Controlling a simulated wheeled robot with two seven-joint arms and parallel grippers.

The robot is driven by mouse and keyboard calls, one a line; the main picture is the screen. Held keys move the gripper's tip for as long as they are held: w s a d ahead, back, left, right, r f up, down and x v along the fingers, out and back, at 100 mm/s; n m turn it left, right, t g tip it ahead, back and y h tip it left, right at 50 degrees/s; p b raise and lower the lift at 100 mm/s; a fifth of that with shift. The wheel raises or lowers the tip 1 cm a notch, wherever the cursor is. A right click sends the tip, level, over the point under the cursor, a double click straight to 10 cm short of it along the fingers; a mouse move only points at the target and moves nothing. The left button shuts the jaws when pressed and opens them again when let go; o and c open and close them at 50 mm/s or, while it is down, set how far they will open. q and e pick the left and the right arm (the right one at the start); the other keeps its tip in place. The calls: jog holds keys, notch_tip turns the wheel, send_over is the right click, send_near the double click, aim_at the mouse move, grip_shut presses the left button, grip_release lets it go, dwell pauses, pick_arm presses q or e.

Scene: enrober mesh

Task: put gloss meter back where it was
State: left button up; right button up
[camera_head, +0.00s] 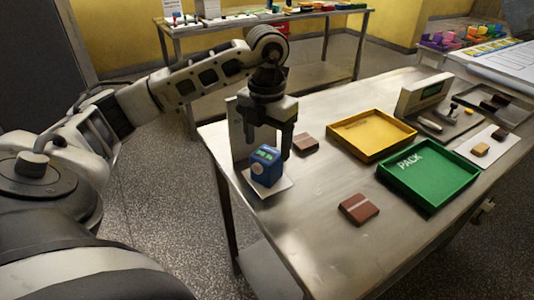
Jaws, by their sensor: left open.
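My right gripper is not in view.
On the steel table (310,230) are a yellow tray (345,150), a green tray (440,200) marked PACK, and brown chocolate-like bars (358,208) (306,143). A grey instrument (424,93) stands farther back. The front of the table is mostly clear.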

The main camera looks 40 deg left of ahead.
aim_at(267, 154)
pick_arm(q)
notch_tip(267, 154, up, 8)
jog(key=p, duration=0.1)
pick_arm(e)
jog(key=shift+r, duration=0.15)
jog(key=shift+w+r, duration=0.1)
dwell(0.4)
pick_arm(q)
jog(key=shift+f, duration=0.1)
